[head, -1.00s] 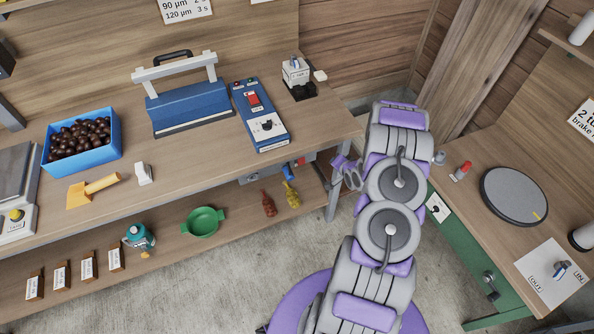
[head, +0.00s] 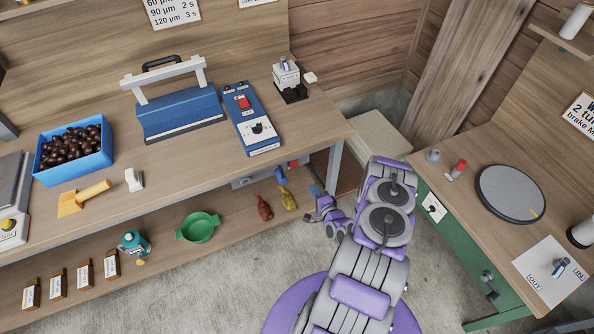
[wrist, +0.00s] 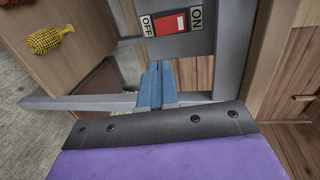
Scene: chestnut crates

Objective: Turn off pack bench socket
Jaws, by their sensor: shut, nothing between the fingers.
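The pack bench socket's switch (wrist: 168,23) shows in the wrist view as a red rocker between OFF and ON labels on a grey box. I cannot tell which side of the rocker is pressed. In the head view the grey box (head: 250,179) is under the pack bench top, partly in shade. My gripper (head: 314,190) is low beside the bench's right leg. Its blue fingers (wrist: 157,88) are shut and empty, just below the switch in the wrist view and apart from the rocker.
The pack bench (head: 180,165) carries a blue sealer, a blue control box and a chestnut crate (head: 104,165). A grey bench leg (head: 334,165) stands close to my gripper. A yellow item (wrist: 48,40) and a red one (head: 264,208) lie on the lower shelf. A green bench stands right.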

